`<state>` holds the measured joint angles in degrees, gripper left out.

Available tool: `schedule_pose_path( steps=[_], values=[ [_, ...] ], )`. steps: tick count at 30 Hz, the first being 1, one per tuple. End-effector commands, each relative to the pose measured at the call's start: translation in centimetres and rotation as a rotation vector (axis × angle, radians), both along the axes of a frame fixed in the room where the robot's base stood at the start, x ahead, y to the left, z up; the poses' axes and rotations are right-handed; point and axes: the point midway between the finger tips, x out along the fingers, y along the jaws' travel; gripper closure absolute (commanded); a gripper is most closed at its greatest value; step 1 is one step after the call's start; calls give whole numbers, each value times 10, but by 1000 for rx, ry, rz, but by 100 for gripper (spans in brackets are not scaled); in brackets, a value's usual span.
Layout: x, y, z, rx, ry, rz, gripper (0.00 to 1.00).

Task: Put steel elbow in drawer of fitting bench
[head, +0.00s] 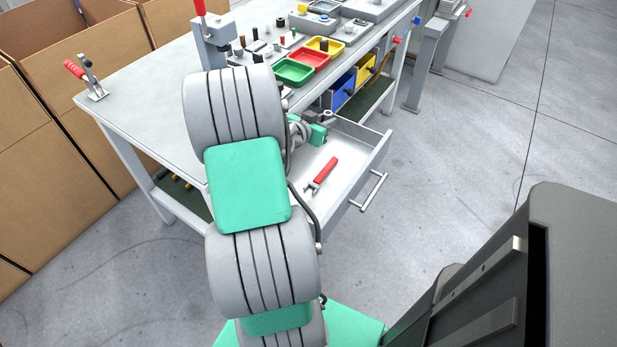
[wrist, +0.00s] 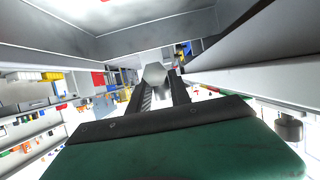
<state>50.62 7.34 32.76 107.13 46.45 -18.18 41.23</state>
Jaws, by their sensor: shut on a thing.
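My gripper (wrist: 157,88) is shut on a grey steel piece with a faceted end, the steel elbow (wrist: 155,74), between its two dark fingers in the wrist view. In the head view my arm hides most of the gripper, and the elbow cannot be made out. The fitting bench (head: 150,82) has its drawer (head: 366,158) pulled open. A red-handled tool (head: 322,174) lies on the drawer floor. My green hand shows over the drawer's back left part. Grey panels (wrist: 150,30) surround the gripper in the wrist view; the elbow's height above the drawer floor is unclear.
Green (head: 294,71), red (head: 316,60) and yellow (head: 327,46) trays stand on the bench top beside a grey press (head: 211,42). A red-handled clamp (head: 88,78) is at the left corner. Blue (head: 342,90) and yellow (head: 364,70) bins sit below. The floor right of the drawer is clear.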

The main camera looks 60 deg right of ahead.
Motion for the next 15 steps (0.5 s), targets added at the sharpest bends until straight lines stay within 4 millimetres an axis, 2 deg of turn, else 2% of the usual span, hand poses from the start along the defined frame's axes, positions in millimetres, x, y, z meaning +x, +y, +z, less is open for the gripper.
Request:
schedule_pose_path(
  steps=[1,5,9,15],
  values=[
    [0,-1,-12,-2,-1,-2,100],
    [0,0,-27,1,1,-2,100],
    [0,0,-59,4,4,-1,100],
    [0,0,-86,1,2,-1,100]
  ],
)
